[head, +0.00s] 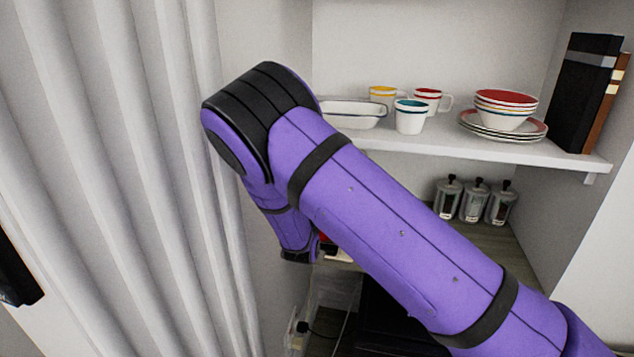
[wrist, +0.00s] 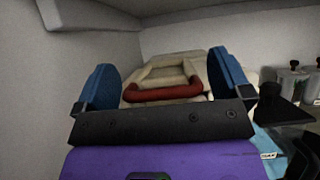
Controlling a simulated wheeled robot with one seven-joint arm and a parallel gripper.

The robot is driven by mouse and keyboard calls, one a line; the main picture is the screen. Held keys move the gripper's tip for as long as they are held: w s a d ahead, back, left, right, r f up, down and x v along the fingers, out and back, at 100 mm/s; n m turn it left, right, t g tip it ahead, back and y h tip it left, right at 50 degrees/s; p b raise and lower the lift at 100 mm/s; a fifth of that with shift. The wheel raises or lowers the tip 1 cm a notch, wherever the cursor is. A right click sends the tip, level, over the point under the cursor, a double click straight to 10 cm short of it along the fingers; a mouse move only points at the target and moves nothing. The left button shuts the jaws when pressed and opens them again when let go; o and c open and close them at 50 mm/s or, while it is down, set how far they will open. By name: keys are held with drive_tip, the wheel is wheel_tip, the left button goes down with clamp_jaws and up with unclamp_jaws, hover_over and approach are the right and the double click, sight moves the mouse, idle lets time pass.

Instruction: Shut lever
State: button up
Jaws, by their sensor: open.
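In the wrist view, a beige body (wrist: 190,62) with a frame-like raised part lies ahead of my gripper. A rounded red bar (wrist: 165,93) crosses its near side and looks like the lever's handle. My gripper (wrist: 163,78) is open, its blue fingers apart, one on each side of the red bar in the picture. I cannot tell whether either finger touches it. Nothing is visibly held. In the head view, my purple arm hides the gripper and most of this object; only a small red patch (head: 325,242) shows beside my arm.
A white shelf (head: 470,150) bears cups (head: 410,117), bowls (head: 505,110), plates and books (head: 585,95). Several jars (head: 474,200) stand below it at the right. A pale wall (wrist: 60,90) is close on the left in the wrist view. A white curtain (head: 130,150) hangs at the left.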

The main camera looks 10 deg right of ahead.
drive_tip(key=v, duration=1)
drive_tip(key=shift+s+f, duration=0.25)
drive_tip(key=shift+f, duration=0.05)
drive_tip(key=shift+a, duration=0.1)
drive_tip(key=s+d+r+m+g+h, duration=0.3)
drive_tip(key=s+d+r+m+g, duration=0.3)
drive_tip(key=d+m+g, duration=0.45)
drive_tip(key=s+d+r+m+g+h, duration=0.3)
drive_tip(key=s+d+r+m+g, duration=0.1)
drive_tip(key=d+r+m+g, duration=0.7)
drive_tip(key=s+d+r+m+g+y, duration=0.1)
drive_tip(key=s+d+m+y, duration=0.1)
drive_tip(key=s+d+y, duration=0.3)
drive_tip(key=s+r+m+y, duration=0.2)
drive_tip(key=s+y, duration=0.1)
drive_tip(key=s, duration=0.4)
drive_tip(key=s+a+r+m+t+y, duration=0.4)
drive_tip(key=s+r+m+t+y, duration=0.2)
drive_tip(key=s, duration=0.5)
drive_tip(key=shift+s+a+y, duration=0.15)
drive_tip(key=shift+a+y, duration=0.1)
drive_tip(key=shift+y, duration=0.45)
